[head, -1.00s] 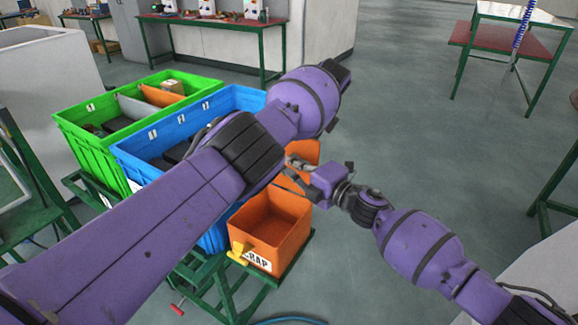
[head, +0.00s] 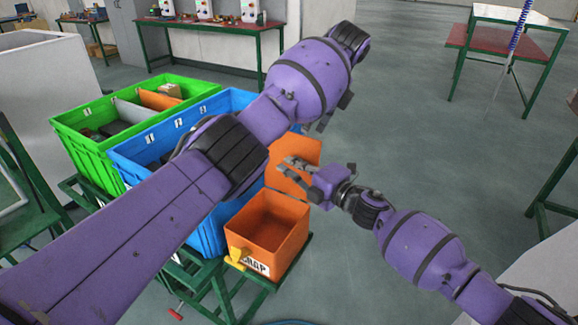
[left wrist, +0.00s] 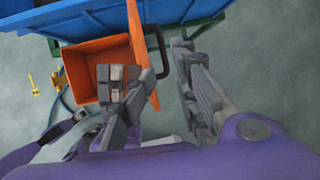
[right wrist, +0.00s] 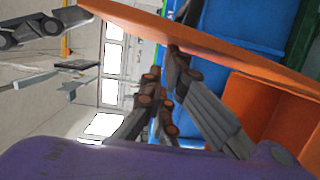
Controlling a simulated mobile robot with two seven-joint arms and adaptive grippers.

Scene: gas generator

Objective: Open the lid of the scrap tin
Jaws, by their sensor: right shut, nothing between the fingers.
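The orange scrap tin (head: 265,232) stands on the green frame with a white label and a yellow latch on its front. Its lid (head: 308,150) is raised at the far side, and the tin's empty-looking inside shows. In the left wrist view the lid (left wrist: 134,45) is nearly edge-on, with a black handle (left wrist: 162,50). My left gripper (left wrist: 150,75) is open above the lid, fingers apart; the head view shows it only partly. My right gripper (head: 290,162) is shut and empty, in front of the lid. In the right wrist view its fingers (right wrist: 165,85) overlap the lid (right wrist: 225,45); contact is unclear.
A blue bin (head: 215,235) and a green bin (head: 85,150) stand left of the tin on the green frame (head: 205,290). Open floor (head: 420,130) lies to the right. My left arm hides part of the bins.

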